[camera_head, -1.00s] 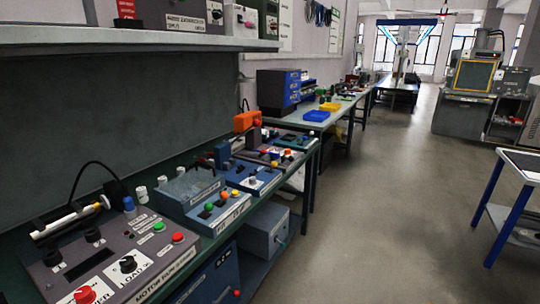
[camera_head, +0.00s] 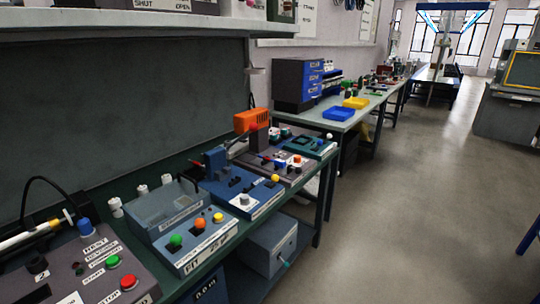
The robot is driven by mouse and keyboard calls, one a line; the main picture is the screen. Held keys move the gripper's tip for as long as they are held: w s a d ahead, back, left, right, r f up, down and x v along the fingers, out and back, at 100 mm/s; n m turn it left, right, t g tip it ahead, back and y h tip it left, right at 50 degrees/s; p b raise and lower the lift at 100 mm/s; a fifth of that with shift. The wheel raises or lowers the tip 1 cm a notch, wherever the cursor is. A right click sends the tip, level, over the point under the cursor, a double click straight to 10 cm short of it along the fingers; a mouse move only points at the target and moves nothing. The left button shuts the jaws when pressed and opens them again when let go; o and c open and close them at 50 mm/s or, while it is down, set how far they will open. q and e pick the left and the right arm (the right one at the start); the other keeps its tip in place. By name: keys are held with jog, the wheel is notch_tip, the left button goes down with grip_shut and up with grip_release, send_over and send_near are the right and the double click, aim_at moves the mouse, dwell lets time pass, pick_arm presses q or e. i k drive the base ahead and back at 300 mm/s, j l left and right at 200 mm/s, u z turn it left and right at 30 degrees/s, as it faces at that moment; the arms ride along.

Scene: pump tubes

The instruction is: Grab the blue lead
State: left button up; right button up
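I cannot pick out a blue lead for certain. On the wall rack at the top, some dark and bluish cables (camera_head: 352,5) hang, too small to tell apart. A blue knob-like piece (camera_head: 85,227) stands on the grey motor panel (camera_head: 62,272) at the lower left. A blue device (camera_head: 215,160) stands on the bench behind the blue panel with a white knob. A black cable (camera_head: 27,190) arches up at the far left. Neither of my grippers shows in this view.
The dark green bench (camera_head: 300,205) runs along the wall under a shelf (camera_head: 130,22). Beyond it is a table (camera_head: 300,118) with a blue cabinet (camera_head: 297,85), blue tray (camera_head: 339,113) and yellow tray (camera_head: 356,102).

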aim_at(281, 163)
jog(key=i+l+u, duration=0.1)
jog(key=i+l, duration=0.15)
jog(key=i+l+u, duration=0.25)
jog(key=i+l, duration=0.15)
jog(key=l, duration=0.25)
jog(key=i+l+u, duration=0.15)
jog(key=l, duration=0.2)
jog(key=i+l+u, duration=0.1)
jog(key=i+l, duration=0.15)
jog(key=i+l+u, duration=0.15)
jog(key=l, duration=0.3)
